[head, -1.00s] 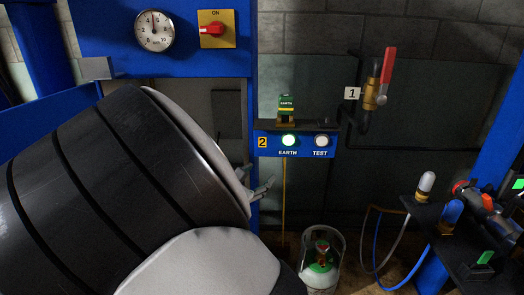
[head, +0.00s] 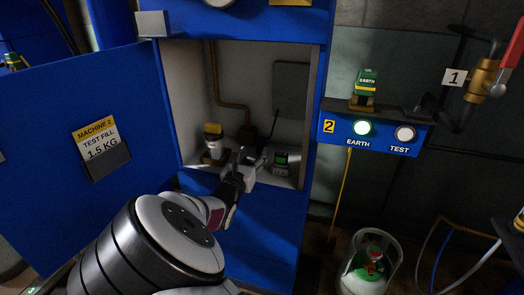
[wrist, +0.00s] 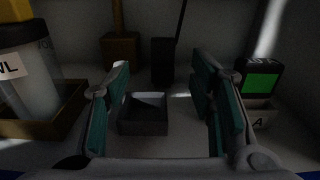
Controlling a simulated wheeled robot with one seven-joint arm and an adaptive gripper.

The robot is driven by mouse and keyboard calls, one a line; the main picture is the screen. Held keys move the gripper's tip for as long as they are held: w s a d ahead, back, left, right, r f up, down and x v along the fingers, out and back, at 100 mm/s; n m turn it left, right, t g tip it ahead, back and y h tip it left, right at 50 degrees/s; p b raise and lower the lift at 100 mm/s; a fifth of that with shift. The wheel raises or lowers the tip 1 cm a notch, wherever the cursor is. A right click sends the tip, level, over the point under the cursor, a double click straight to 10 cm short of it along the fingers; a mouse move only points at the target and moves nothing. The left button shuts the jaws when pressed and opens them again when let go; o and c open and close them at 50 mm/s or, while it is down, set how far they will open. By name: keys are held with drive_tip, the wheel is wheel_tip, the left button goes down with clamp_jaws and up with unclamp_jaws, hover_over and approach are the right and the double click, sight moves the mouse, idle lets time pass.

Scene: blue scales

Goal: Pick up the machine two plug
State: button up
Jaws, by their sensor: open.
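My gripper (head: 246,163) reaches into the open blue cabinet in the head view. In the wrist view its two teal-padded fingers (wrist: 160,72) are spread wide, with nothing held. A black block (wrist: 162,62) with a black cable rising from it stands beyond the fingertips; it may be the machine two plug, but I see no label on it. A small dark open-topped tray (wrist: 143,127) lies between the fingers and looks empty. A device with a green screen (wrist: 262,80) sits in a holder marked A, just right of the right finger; it also shows in the head view (head: 281,160).
A yellow-capped container (head: 212,142) stands in a tray at the cabinet's left. The cabinet door (head: 50,110), labelled machine 2, is open to the left. Outside are an earth/test panel (head: 385,133) and a caged cylinder (head: 366,270).

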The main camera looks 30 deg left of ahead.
sight(261, 143)
drive_tip(key=x, duration=0.1)
drive_tip(key=b+x, duration=0.1)
drive_tip(key=x, duration=0.1)
drive_tip(key=b+x, duration=0.1)
drive_tip(key=x, duration=0.1)
drive_tip(key=shift+w+d+f, duration=0.2)
drive_tip(key=shift+w+f, duration=0.05)
drive_tip(key=shift+w+a+r+b, duration=0.1)
drive_tip(key=shift+w+a+b, duration=0.15)
drive_tip(key=shift+w, duration=0.25)
drive_tip(key=shift+d, duration=0.1)
clamp_jaws()
